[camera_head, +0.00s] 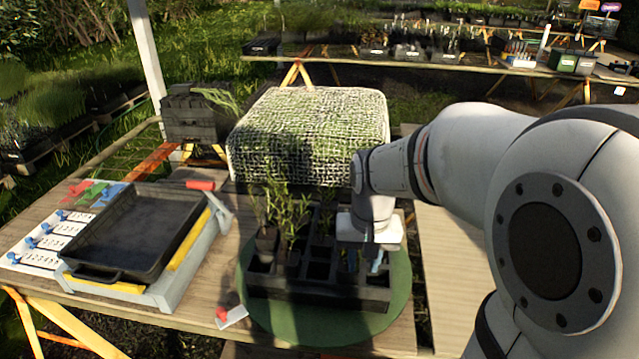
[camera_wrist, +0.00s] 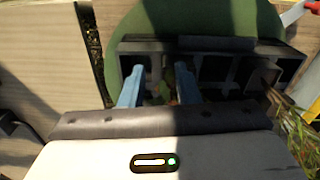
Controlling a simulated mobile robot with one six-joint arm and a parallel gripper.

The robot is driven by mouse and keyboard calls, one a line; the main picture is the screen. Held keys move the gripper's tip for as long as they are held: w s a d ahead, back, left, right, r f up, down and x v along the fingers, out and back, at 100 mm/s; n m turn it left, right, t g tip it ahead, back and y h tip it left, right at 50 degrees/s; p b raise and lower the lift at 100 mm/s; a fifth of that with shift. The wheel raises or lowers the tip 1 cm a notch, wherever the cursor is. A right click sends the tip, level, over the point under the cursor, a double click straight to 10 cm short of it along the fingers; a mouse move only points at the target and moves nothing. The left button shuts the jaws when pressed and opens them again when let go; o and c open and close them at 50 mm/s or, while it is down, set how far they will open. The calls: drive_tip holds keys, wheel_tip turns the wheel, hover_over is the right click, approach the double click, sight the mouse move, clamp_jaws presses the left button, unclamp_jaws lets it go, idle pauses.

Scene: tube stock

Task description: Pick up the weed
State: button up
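A black cell tray (camera_head: 318,297) stands on a round green mat (camera_head: 399,290). Tall leafy seedlings (camera_head: 285,212) grow in its left cells; several other cells look empty. My gripper (camera_head: 363,262) points down over the tray's right part, its blue fingers apart at the cells. In the wrist view, my gripper (camera_wrist: 160,88) has its two fingers spread, with a small patch of green and reddish leaves (camera_wrist: 168,84) in shadow between them. This may be the weed; it is too dark to tell, and whether the fingers touch it cannot be seen.
A black shallow tray (camera_head: 140,232) lies on a grey and yellow box to the left. A red-handled tool (camera_head: 203,187) and a small red-and-white label (camera_head: 230,317) lie nearby. A mesh-covered block (camera_head: 310,135) stands behind the cell tray.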

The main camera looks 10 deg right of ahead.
drive_tip(key=shift+m, duration=0.5)
drive_tip(key=w+r+p, duration=0.2)
drive_tip(key=r+p, duration=0.1)
drive_tip(key=w+r+p, duration=0.1)
drive_tip(key=w+r, duration=0.1)
drive_tip(key=shift+a+r+p, duration=0.1)
drive_tip(key=shift+r+p, duration=0.15)
drive_tip(key=shift+p, duration=0.1)
drive_tip(key=shift+w+f, duration=0.1)
drive_tip(key=shift+w, duration=0.05)
wheel_tip(320, 180, down, 8)
drive_tip(key=shift+w+r, duration=0.15)
drive_tip(key=shift+c, duration=0.3)
clamp_jaws()
